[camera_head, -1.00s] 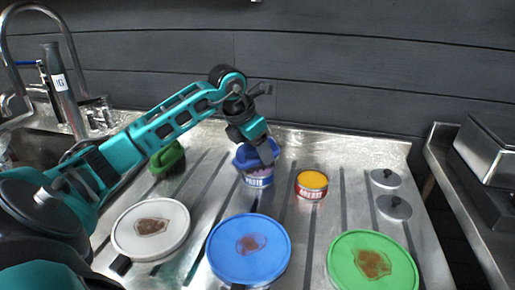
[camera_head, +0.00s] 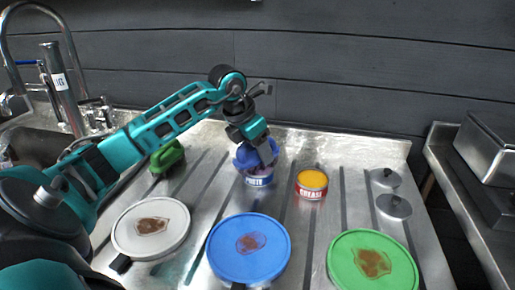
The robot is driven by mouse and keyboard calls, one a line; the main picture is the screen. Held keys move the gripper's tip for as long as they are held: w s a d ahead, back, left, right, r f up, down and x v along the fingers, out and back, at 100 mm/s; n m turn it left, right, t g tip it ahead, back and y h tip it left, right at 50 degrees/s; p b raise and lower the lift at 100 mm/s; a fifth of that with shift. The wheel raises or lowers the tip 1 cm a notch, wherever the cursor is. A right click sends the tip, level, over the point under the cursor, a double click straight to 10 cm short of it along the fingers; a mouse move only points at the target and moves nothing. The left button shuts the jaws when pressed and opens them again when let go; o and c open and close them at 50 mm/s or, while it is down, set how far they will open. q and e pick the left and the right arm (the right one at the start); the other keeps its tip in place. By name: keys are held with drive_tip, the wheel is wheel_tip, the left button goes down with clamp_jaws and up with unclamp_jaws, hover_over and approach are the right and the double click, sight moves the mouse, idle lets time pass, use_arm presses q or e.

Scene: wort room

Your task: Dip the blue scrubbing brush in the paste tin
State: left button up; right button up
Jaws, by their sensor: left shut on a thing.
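My left gripper (camera_head: 268,156) is shut on the blue scrubbing brush (camera_head: 245,154). My right gripper is not in view.
A green brush (camera_head: 168,157) lies behind my left arm. Two metal lids (camera_head: 394,206) lie at the right.

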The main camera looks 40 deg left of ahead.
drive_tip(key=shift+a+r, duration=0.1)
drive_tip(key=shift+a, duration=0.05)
use_arm(q)
drive_tip(key=shift+r+p, duration=2.9)
drive_tip(key=shift+r, duration=0.65)
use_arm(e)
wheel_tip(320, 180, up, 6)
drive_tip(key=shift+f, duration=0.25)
use_arm(q)
drive_tip(key=shift+d+f, duration=0.1)
